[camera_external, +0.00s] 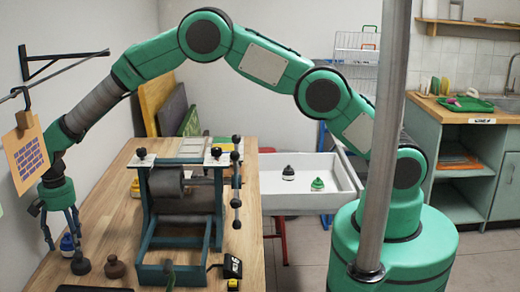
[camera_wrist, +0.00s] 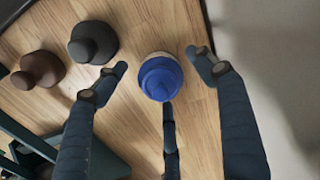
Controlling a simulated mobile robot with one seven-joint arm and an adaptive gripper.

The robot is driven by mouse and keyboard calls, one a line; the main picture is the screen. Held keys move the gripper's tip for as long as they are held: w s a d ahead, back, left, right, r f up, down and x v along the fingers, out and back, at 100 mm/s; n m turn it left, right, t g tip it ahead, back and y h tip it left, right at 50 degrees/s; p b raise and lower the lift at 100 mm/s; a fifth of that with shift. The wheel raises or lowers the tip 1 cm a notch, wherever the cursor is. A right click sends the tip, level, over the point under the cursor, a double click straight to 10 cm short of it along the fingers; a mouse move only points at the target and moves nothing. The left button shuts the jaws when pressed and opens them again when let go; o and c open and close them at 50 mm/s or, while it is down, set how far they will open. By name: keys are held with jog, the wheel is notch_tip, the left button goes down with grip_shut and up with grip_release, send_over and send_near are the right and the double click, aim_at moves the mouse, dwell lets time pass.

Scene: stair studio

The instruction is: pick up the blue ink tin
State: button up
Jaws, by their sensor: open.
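The blue ink tin (camera_external: 67,243) stands on the wooden table at its left edge, close to the wall. In the wrist view the tin (camera_wrist: 160,78) has a blue domed top and sits between my spread fingers. My gripper (camera_external: 60,238) points down at the left end of the table, with its fingers around or just above the tin. In the wrist view my gripper (camera_wrist: 155,80) is open, with one finger to the left, one to the right and one below the tin. I cannot tell if any finger touches it.
A black tin (camera_wrist: 93,42) and a brown tin (camera_wrist: 38,69) stand left of the blue tin in the wrist view. A printing press (camera_external: 185,205) stands on the table to the right. The wall is close on the left. A white sink (camera_external: 308,180) lies beyond.

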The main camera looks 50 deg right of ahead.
aim_at(66, 234)
jog(key=c, duration=1.6)
jog(key=shift+r, duration=0.1)
jog(key=shift+r, duration=0.8)
notch_tip(66, 234, up, 2)
jog(key=shift+r+p, duration=0.1)
jog(key=shift+p, duration=0.35)
jog(key=s+d, duration=0.3)
jog(key=s, duration=0.1)
jog(key=s+d, duration=0.4)
jog(key=s+d+r+p, duration=0.1)
jog(key=s+d, duration=0.2)
jog(key=shift+s+d, duration=0.4)
